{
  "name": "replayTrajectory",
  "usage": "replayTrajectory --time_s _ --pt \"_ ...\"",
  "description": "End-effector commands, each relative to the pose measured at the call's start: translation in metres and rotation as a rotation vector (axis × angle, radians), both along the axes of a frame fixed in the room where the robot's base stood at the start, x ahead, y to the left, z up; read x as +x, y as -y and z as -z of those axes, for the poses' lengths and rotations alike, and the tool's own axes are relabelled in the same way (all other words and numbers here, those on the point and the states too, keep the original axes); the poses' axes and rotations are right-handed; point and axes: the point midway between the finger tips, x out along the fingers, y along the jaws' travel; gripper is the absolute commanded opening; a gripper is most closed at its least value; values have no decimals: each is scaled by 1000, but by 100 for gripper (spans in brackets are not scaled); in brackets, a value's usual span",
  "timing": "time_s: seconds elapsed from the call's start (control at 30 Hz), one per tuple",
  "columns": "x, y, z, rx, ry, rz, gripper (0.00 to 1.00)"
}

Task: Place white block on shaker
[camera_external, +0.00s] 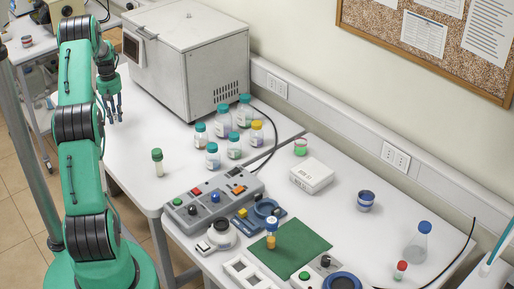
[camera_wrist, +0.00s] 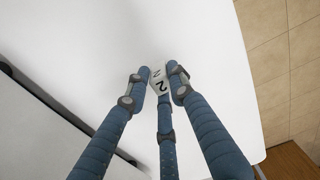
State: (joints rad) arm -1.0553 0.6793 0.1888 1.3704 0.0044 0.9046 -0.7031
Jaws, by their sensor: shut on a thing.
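My gripper (camera_external: 113,106) is at the end of the raised green arm, over the left end of the white table, left of the large grey box-shaped machine. In the wrist view, its three blue fingers (camera_wrist: 160,80) close around a small white block (camera_wrist: 159,86) with dark markings like a "2". The fingers partly hide the block, and it cannot be made out in the external view. The shaker is not certain: a blue round-topped device (camera_external: 265,209) and a white round device (camera_external: 219,234) stand near the grey button panel, right of my gripper.
Several capped bottles (camera_external: 223,122) stand before the grey machine (camera_external: 188,55). A green-capped vial (camera_external: 158,161) stands near the table's front edge. The button panel (camera_external: 212,198), green mat (camera_external: 300,245), white box (camera_external: 311,176) and flask (camera_external: 417,242) occupy the right table.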

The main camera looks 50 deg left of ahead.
Motion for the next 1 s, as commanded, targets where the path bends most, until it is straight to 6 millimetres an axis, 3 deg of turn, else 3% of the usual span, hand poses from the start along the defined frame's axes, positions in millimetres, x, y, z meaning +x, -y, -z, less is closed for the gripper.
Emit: replayTrajectory --time_s 0.33,0.7,1.0 --pt "0 0 3 -1 -1 0 1" --pt "0 0 35 0 0 0 1" --pt "0 0 35 0 0 0 1"
